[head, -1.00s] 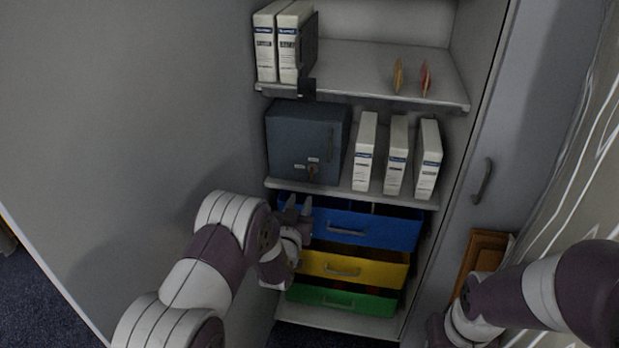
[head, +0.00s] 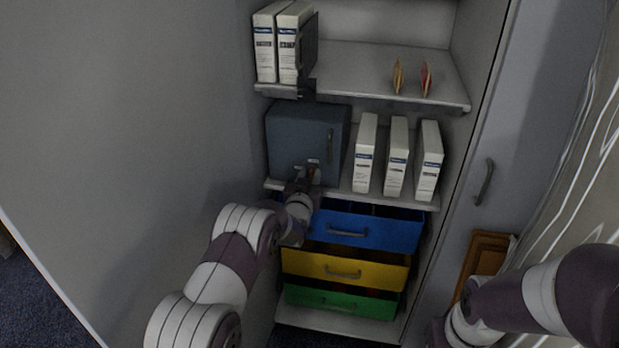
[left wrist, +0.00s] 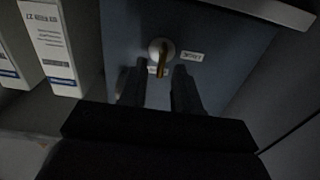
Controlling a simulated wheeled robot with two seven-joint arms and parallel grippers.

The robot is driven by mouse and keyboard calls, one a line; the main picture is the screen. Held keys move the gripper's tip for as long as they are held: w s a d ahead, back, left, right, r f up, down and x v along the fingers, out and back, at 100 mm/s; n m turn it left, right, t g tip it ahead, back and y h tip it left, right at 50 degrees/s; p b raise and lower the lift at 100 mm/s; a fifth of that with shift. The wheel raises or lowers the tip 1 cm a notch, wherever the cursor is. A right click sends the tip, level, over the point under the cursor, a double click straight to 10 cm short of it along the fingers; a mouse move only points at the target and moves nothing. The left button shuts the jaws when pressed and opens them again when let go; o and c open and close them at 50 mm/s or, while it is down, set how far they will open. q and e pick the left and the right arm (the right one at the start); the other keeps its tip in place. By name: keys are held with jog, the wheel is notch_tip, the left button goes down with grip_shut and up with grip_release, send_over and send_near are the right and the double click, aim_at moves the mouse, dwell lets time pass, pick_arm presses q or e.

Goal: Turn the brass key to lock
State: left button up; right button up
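The brass key (left wrist: 160,62) sits in a round lock on the front of the dark blue-grey safe box (head: 292,140), which stands on the middle shelf. In the left wrist view a small label lies on each side of the lock, one partly hidden by a finger. My left gripper (head: 306,177) is in front of the lower part of the box and hides the key in the head view. In the left wrist view its two fingers (left wrist: 161,82) are apart, with the key showing between and beyond their tips. Nothing appears gripped. My right gripper is out of view; only my right arm shows.
White binders (head: 396,155) stand right of the box on the same shelf, with more binders (head: 283,45) above. Blue (head: 365,228), yellow (head: 345,268) and green (head: 340,301) drawers lie below. The cabinet side panel (head: 130,110) bounds the left.

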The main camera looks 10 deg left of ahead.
pick_arm(q)
grip_shut()
jog(key=n+b, duration=0.2)
jog(key=shift+a+f+n, duration=0.15)
jog(key=shift+n, duration=0.15)
jog(key=n+b, duration=0.2)
jog(key=n, duration=0.1)
jog(key=n+b, duration=0.1)
jog(key=shift+a+f+n, duration=0.1)
jog(key=shift+a+n, duration=0.15)
jog(key=shift+n, duration=0.05)
jog(key=n+b, duration=0.3)
jog(key=n, duration=0.2)
jog(key=shift+a+f+b, duration=0.2)
jog(key=shift+b, duration=0.2)
jog(key=n+b, duration=0.1)
jog(key=n, duration=0.2)
jog(key=n+b, duration=0.1)
jog(key=n, duration=0.1)
jog(key=shift+f+n+b, duration=0.2)
jog(key=shift+n+b, duration=0.15)
jog(key=shift+n, duration=0.05)
